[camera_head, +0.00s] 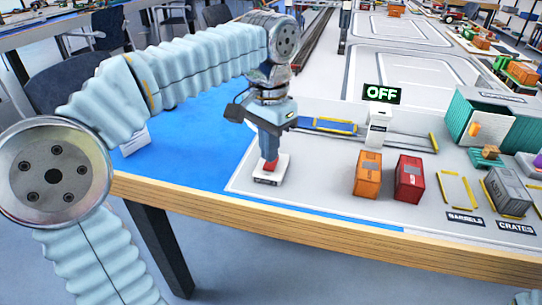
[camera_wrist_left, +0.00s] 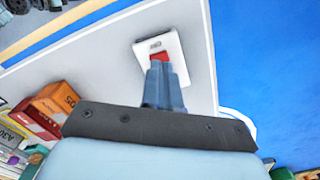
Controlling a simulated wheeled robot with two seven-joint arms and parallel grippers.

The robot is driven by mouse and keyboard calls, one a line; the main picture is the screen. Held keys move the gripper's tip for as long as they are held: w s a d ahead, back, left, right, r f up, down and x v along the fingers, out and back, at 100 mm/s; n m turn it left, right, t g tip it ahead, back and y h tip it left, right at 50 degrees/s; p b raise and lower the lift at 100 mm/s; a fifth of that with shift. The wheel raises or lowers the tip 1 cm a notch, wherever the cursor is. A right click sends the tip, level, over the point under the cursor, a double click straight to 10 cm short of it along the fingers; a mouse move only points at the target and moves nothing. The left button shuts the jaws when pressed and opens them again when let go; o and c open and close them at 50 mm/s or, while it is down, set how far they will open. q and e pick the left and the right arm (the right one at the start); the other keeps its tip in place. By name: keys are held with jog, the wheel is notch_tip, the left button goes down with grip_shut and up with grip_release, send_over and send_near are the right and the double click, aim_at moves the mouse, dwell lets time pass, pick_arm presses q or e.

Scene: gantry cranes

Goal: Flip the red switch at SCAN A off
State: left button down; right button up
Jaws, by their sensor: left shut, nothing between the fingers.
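The red switch (camera_head: 269,166) sits on a small white box (camera_head: 266,180) with a dark label, near the table's front edge. In the left wrist view the red switch (camera_wrist_left: 162,56) and its white box (camera_wrist_left: 175,45) show just beyond my fingertips. My left gripper (camera_head: 270,157) points down, shut and empty, with its tips at or just above the switch; whether they touch it I cannot tell. It also shows in the left wrist view (camera_wrist_left: 157,68). My right gripper is not in view.
An orange container (camera_head: 367,174) and a red container (camera_head: 409,178) stand right of the switch. A grey container (camera_head: 507,191) and teal containers (camera_head: 478,120) are farther right. The blue table area (camera_head: 190,150) left of the switch is mostly clear. The wooden edge (camera_head: 300,230) runs along the front.

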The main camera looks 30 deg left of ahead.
aim_at(269, 165)
pick_arm(q)
notch_tip(269, 165, up, 3)
jog(key=shift+r+p, duration=0.1)
jog(key=shift+p, duration=1.05)
jog(key=shift+r, duration=1.05)
jog(key=shift+f, duration=0.1)
